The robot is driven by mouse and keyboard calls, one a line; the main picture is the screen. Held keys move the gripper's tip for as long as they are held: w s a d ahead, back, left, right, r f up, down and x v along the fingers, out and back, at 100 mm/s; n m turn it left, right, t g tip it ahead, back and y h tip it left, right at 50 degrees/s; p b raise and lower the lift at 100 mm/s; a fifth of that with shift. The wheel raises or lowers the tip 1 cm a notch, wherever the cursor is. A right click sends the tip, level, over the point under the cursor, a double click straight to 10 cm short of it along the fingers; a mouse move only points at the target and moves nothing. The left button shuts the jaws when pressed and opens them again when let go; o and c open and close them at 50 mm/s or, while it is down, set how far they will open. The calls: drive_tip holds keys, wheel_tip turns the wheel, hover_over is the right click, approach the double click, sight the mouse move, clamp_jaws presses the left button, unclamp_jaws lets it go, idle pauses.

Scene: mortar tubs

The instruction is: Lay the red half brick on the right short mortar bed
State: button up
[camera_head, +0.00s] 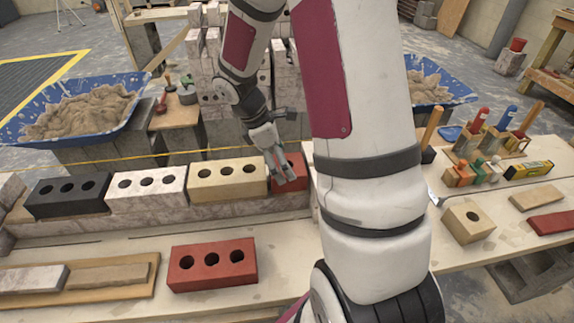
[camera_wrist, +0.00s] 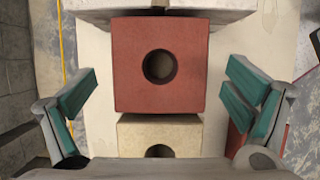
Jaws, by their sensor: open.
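The red half brick (camera_head: 293,170) sits in the wall row at the right end of the cream brick (camera_head: 228,180), level with it. In the wrist view, the red half brick (camera_wrist: 132,88) shows its single hole, with the cream brick (camera_wrist: 130,135) close below and a pale block (camera_wrist: 155,22) above it. My gripper (camera_head: 284,178) is over the red half brick. In the wrist view my gripper (camera_wrist: 162,98) is open, with a finger apart from the brick on each side. The right short mortar bed cannot be made out; anything under the brick is hidden.
The row continues left with a white brick (camera_head: 146,189) and a black brick (camera_head: 68,195). A red three-hole brick (camera_head: 213,265) lies on the front bench. A cream half brick (camera_head: 468,222) and tools stand right. Blue mortar tubs (camera_head: 84,106) stand behind. My arm blocks the centre.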

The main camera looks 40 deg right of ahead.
drive_tip(key=p+v, duration=0.1)
drive_tip(key=v, duration=0.7)
drive_tip(key=shift+p, duration=0.3)
drive_tip(key=s+a+r+m+t, duration=0.2)
drive_tip(key=s+a+r+m, duration=0.5)
drive_tip(key=s+r, duration=0.45)
drive_tip(key=s+a+r+m+t+y, duration=0.2)
drive_tip(key=s+a+m+y, duration=0.1)
drive_tip(key=s+a, duration=0.6)
drive_tip(key=s+m, duration=0.1)
drive_tip(key=s, duration=0.3)
drive_tip(key=shift+s+a+y, duration=0.15)
drive_tip(key=shift+a+y, duration=0.15)
drive_tip(key=shift+r, duration=0.1)
wheel_tip(320, 180, up, 14)
drive_tip(key=t+p, duration=0.2)
drive_tip(key=p, duration=1)
drive_tip(key=shift+d+t+p, duration=0.2)
drive_tip(key=shift+t+p, duration=0.1)
drive_tip(key=shift+p, duration=0.1)
